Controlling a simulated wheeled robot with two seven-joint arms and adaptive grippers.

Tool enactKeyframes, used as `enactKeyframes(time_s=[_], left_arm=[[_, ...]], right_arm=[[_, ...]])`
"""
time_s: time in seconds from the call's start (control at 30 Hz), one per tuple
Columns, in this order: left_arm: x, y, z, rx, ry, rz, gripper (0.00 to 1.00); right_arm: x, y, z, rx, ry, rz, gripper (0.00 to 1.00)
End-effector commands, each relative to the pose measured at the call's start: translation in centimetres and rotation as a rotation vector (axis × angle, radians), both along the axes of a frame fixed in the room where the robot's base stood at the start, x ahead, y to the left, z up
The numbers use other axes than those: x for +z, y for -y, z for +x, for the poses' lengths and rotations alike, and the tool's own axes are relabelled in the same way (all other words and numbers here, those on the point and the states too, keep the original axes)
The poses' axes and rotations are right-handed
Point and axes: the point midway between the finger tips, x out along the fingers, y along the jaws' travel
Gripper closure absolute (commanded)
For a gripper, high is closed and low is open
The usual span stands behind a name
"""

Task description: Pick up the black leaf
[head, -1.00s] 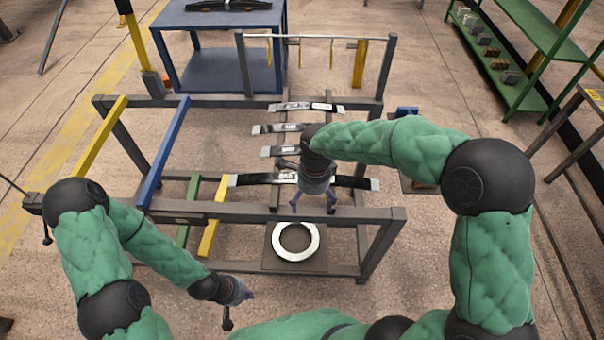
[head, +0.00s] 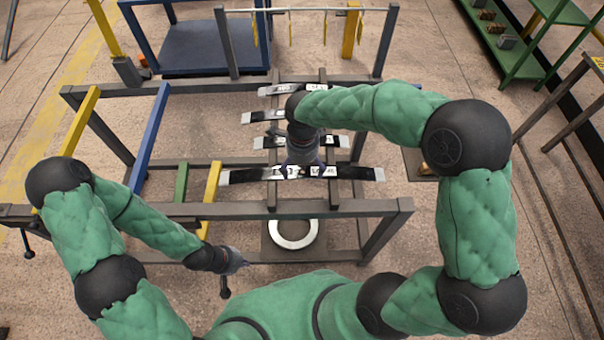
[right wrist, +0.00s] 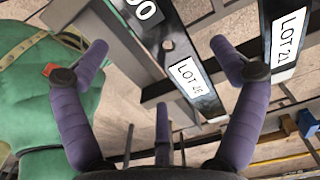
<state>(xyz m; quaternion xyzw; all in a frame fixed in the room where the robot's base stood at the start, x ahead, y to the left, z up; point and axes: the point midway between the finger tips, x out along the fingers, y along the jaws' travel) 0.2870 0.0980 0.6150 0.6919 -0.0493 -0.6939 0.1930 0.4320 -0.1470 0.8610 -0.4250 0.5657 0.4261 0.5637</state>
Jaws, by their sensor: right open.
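Several black leaves with pale silver ends and white labels lie across the rack. The nearest and longest is one black leaf (head: 245,175); another black leaf (head: 268,142) lies behind it. My right gripper (head: 304,160) is over these two, partly hidden by its own wrist. In the right wrist view my right gripper (right wrist: 160,48) is open and empty, with a black leaf labelled LOT 46 (right wrist: 185,57) between and beyond its fingers. A leaf labelled LOT 21 (right wrist: 283,15) lies to its right. My left gripper (head: 240,263) is low at the front left, too small to read.
The dark rack's front beam (head: 340,207) runs between me and the leaves. A pale ring (head: 293,234) lies on a dark plate below it. Yellow (head: 80,120) and blue (head: 150,140) bars stand at left. A blue table (head: 205,45) and green shelf (head: 515,50) are behind.

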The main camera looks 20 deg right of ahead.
Motion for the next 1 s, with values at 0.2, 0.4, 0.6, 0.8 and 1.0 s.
enactKeyframes(time_s=[0.2, 0.4, 0.6, 0.8, 1.0], left_arm=[[-0.8, 0.0, 0.0, 0.000, 0.001, 0.000, 1.00], [-2.4, 0.0, 0.0, 0.000, 0.000, 0.000, 1.00], [-2.8, 0.0, 0.0, 0.000, 0.000, 0.000, 1.00], [-2.7, 0.0, 0.0, 0.000, 0.001, 0.000, 1.00], [-2.7, 0.0, 0.0, 0.000, 0.001, 0.000, 1.00]], right_arm=[[-1.5, 0.0, 0.1, -0.001, 0.000, 0.000, 0.05], [-4.4, 0.0, 0.1, 0.000, -0.001, 0.000, 0.05], [-5.5, 0.0, 0.2, -0.001, 0.003, 0.000, 0.05], [-5.4, 0.0, 0.2, -0.001, 0.002, 0.000, 0.19], [-5.4, 0.0, 0.2, -0.001, 0.002, 0.000, 0.76]])
